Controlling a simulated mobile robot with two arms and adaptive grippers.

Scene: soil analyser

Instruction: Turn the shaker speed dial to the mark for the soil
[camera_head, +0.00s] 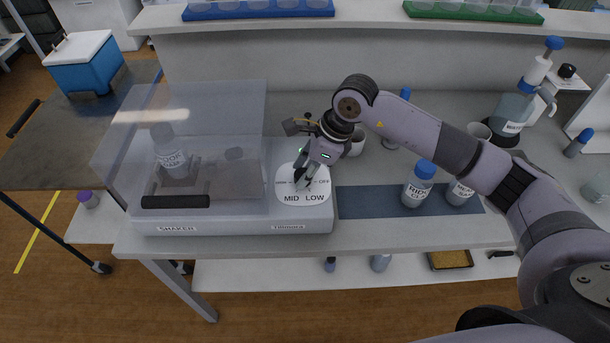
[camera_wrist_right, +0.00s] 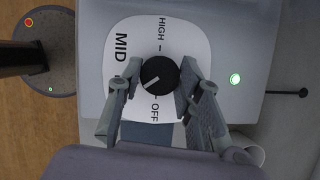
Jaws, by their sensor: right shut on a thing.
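The shaker (camera_head: 235,224) stands on the bench with its clear lid down over a labelled bottle (camera_head: 172,158). Its black speed dial (camera_wrist_right: 160,74) sits on a white plate (camera_wrist_right: 190,40) marked HIGH, MID, LOW and OFF. In the wrist view the LOW mark is mostly hidden by a finger. The dial's white pointer line slants to the lower left, towards the LOW side. My right gripper (camera_head: 301,180) reaches down over the plate, and its fingers (camera_wrist_right: 155,88) are closed on both sides of the dial. My left gripper is not in view.
Blue-capped bottles (camera_head: 418,184) stand on a dark mat (camera_head: 365,202) right of the shaker. A white cup (camera_head: 357,143) is behind my right gripper. A blue rack (camera_head: 258,9) and a green rack (camera_head: 473,12) rest on the shelf above. A green light (camera_wrist_right: 235,79) shows beside the plate.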

